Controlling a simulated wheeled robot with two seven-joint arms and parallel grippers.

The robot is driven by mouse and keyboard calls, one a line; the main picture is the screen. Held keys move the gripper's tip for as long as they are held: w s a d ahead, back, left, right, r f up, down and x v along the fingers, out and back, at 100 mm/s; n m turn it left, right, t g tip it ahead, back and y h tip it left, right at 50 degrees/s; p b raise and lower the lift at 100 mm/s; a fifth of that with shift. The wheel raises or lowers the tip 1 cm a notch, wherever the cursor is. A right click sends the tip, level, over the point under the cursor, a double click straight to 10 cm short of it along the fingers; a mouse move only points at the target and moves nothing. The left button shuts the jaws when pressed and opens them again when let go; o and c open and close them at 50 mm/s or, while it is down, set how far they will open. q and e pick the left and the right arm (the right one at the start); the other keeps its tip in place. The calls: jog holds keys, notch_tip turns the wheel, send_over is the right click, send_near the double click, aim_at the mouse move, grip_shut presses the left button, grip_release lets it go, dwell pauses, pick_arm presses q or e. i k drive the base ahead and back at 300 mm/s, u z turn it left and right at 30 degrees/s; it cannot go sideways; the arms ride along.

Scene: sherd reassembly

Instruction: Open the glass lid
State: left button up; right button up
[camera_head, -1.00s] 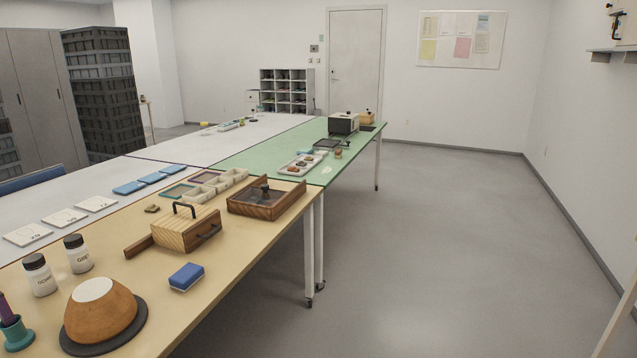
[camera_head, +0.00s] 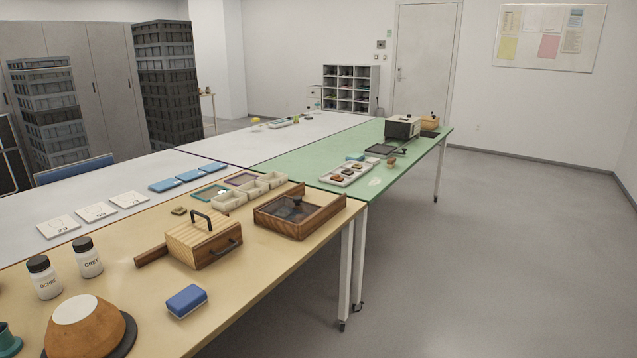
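A wooden tray-like box (camera_head: 318,226) with a dark, glassy top (camera_head: 292,207) sits near the right edge of the tan table. A small dark knob (camera_head: 297,200) shows on that top, which looks closed, though I cannot tell for sure that it is the glass lid. Left of it stands a striped wooden box (camera_head: 190,238) with a black handle on top and another on its front. Neither of my grippers is in view.
The tan table (camera_head: 250,290) also bears a blue block (camera_head: 187,301), two jars (camera_head: 88,258), an orange-brown bowl (camera_head: 88,332) and pale bins (camera_head: 229,200). A green table (camera_head: 340,152) adjoins behind. The floor (camera_head: 500,260) to the right is clear.

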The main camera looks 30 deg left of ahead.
aim_at(297, 200)
jog(key=i, duration=2.85)
jog(key=u, duration=3.05)
